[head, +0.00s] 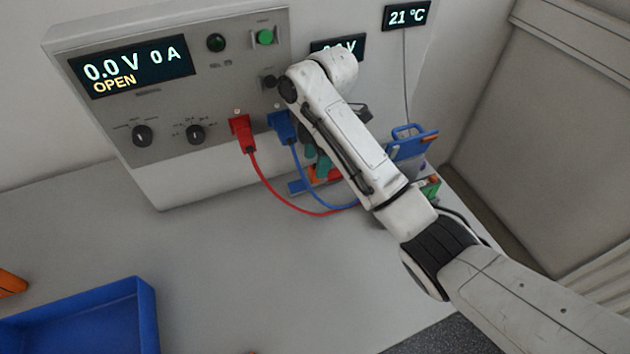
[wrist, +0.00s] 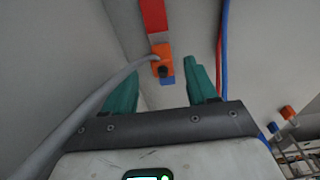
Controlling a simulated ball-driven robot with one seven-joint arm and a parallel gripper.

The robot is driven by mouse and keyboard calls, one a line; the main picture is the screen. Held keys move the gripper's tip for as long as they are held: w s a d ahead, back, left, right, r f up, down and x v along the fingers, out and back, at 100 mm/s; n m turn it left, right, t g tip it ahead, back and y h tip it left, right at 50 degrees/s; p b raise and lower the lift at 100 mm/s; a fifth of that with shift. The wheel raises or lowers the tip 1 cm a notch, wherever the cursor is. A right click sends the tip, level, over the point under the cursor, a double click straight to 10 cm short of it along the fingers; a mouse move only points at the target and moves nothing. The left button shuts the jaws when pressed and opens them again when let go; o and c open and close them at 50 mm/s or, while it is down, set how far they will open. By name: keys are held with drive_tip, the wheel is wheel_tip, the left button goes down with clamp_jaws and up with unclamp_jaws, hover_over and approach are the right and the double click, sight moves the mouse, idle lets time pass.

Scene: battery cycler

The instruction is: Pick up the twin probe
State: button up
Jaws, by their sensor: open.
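The thing I take to be the twin probe is an orange block (wrist: 161,58) with a dark round spot and a grey cable, in the wrist view. A red part adjoins it above and a blue part below. My gripper (wrist: 161,90) is open, its teal fingers on either side of the line to the block. The block appears beyond the fingertips, and I cannot tell whether they touch it. In the head view, my gripper's teal fingers (head: 316,160) are partly hidden by my arm, near an orange-red piece (head: 326,175) low by the wall.
A cycler panel (head: 170,120) reads 0.0 V, 0 A, OPEN. Red (head: 241,127) and blue (head: 282,125) plugs trail cables across the bench near my gripper. A blue part (head: 410,148) stands right of my arm. A blue tray (head: 147,315) is at front left. The middle bench is clear.

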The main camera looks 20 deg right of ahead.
sight(296, 188)
drive_tip(key=shift+s+a+f+p, duration=0.1)
drive_tip(key=shift+f+p, duration=0.05)
drive_tip(key=shift+f, duration=0.75)
drive_tip(key=shift+s+a+f+p, duration=0.1)
drive_tip(key=shift+f+p, duration=0.05)
drive_tip(key=shift+f, duration=0.75)
clamp_jaws()
